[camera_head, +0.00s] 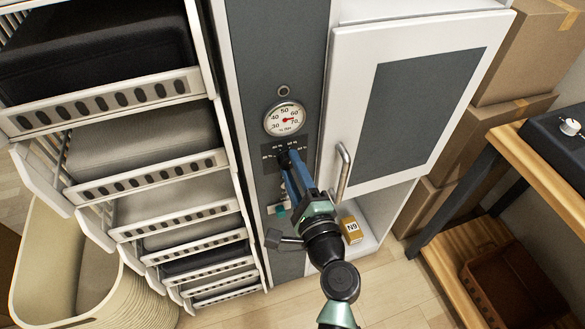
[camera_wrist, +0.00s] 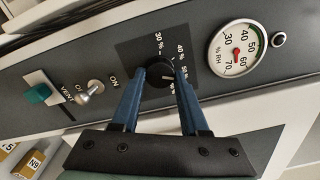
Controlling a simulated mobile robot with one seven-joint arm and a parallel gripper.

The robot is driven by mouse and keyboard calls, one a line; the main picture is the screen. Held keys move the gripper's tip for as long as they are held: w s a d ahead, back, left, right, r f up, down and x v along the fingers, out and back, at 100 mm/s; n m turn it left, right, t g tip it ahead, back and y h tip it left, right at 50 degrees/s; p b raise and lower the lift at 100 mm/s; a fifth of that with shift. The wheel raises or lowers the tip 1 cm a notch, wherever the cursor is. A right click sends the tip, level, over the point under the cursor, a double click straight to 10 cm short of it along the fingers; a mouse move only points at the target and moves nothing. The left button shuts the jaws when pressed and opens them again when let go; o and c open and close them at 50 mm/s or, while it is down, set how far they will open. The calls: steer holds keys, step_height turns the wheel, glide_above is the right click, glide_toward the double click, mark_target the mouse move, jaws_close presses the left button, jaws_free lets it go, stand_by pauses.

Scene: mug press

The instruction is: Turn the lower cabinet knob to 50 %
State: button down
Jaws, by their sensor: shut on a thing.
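The black knob (camera_wrist: 157,70) sits on a dark scale plate (camera_wrist: 135,50) of the grey cabinet panel, with percent marks around it from 30 % upward. My gripper (camera_wrist: 160,76) has its two blue fingers on either side of the knob and is shut on it. A pale line shows on the knob's face toward the higher marks; its exact reading is unclear. In the head view my gripper (camera_head: 285,157) covers most of the knob, below the round % RH gauge (camera_head: 285,119). The gauge also shows in the wrist view (camera_wrist: 237,48), with a red needle.
An ON/OFF toggle (camera_wrist: 90,88) and a teal VENT slider (camera_wrist: 38,94) are beside the knob. A white door with a handle (camera_head: 343,171) stands right of my gripper. Drawers (camera_head: 165,170) stand left. A box marked N9 (camera_head: 351,229) lies in the open compartment below.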

steer(key=shift+c, duration=2.1)
jaws_free()
steer(key=v, duration=1.3)
steer(key=shift+b, duration=0.4)
steer(key=shift+r, duration=0.1)
